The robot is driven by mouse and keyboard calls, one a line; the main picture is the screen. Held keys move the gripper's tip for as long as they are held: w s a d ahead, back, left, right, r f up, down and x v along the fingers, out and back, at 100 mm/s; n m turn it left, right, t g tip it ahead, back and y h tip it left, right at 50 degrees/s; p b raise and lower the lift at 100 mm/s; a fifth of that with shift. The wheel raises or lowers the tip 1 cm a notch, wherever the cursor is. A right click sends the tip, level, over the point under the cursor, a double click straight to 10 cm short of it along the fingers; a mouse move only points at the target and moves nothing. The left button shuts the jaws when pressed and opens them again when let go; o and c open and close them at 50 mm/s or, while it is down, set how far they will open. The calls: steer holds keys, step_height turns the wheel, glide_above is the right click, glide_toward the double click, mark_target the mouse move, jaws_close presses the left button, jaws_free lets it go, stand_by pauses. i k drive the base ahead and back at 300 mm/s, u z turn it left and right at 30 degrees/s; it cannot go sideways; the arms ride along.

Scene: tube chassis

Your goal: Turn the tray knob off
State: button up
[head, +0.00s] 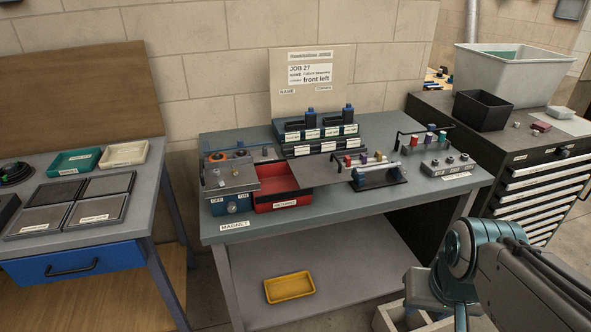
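A small dark knob (231,208) sits on the front face of a blue box (217,210) at the left end of the workbench. White labels that seem to read OFF and ON flank it, and its pointer is too small to tell its setting. A metal plate (230,179) lies on top of the box. A red tray (282,184) with a white front label stands against the box's right side. My arm is at the lower right, well apart from the knob. My gripper's fingers do not show.
The workbench (335,220) has a clear front strip, with a MAGNET label at front left. Racks and small fixtures stand at its middle and right. A yellow tray (290,287) lies on the lower shelf. A second table (140,205) stands left, a drawer cabinet (545,175) right.

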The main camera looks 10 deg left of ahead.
mark_target(231, 206)
steer(key=z, duration=1.65)
steer(key=k, duration=1.4)
steer(key=u, duration=1.95)
steer(key=i, duration=0.5)
steer(key=u, duration=0.1)
